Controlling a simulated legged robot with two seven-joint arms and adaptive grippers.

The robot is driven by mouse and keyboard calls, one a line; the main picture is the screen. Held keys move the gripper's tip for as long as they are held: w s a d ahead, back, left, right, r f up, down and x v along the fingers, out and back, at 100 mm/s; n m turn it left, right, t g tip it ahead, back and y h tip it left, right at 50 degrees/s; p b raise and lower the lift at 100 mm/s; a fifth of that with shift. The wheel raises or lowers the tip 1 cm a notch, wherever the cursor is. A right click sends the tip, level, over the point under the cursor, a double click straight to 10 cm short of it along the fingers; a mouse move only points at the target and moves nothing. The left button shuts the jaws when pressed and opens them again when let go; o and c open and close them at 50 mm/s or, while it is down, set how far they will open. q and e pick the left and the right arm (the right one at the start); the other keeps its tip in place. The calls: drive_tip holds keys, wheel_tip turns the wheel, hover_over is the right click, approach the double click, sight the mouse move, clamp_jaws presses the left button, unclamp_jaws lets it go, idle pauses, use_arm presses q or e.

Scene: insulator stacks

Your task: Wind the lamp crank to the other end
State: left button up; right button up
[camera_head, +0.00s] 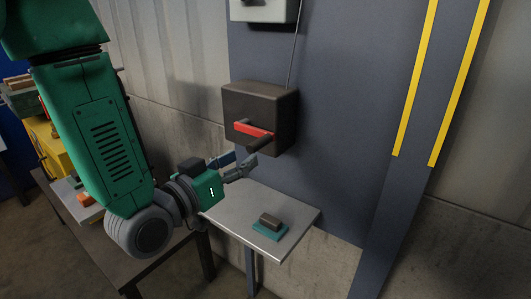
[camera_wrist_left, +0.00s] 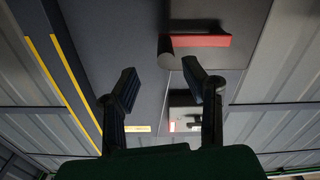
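The crank is a red arm (camera_head: 252,128) on the front of a dark box (camera_head: 240,102) on the wall panel. A dark round handle (camera_head: 260,142) sticks out from the arm's right end. In the left wrist view the red arm (camera_wrist_left: 203,41) lies sideways, with the handle (camera_wrist_left: 165,48) at its left end. My left gripper (camera_head: 243,166) is just below the handle. In the left wrist view my left gripper (camera_wrist_left: 160,74) is open and empty, and the handle shows just beyond the gap between its fingertips. My right gripper is not in view.
A grey shelf (camera_head: 300,222) below the box carries a small dark block on a teal base (camera_head: 269,227). Another light box (camera_head: 265,10) is above, joined by a thin conduit. A yellow-striped post (camera_head: 405,150) stands right. A cluttered bench is at left.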

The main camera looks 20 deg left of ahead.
sight(263, 142)
use_arm(q)
drive_tip(key=x, duration=0.5)
drive_tip(key=a+x, duration=0.1)
drive_tip(key=x, duration=0.2)
drive_tip(key=shift+w, duration=0.55)
drive_tip(key=shift+d, duration=0.55)
clamp_jaws()
drive_tip(key=shift+w+a, duration=0.1)
drive_tip(key=shift+a, duration=0.1)
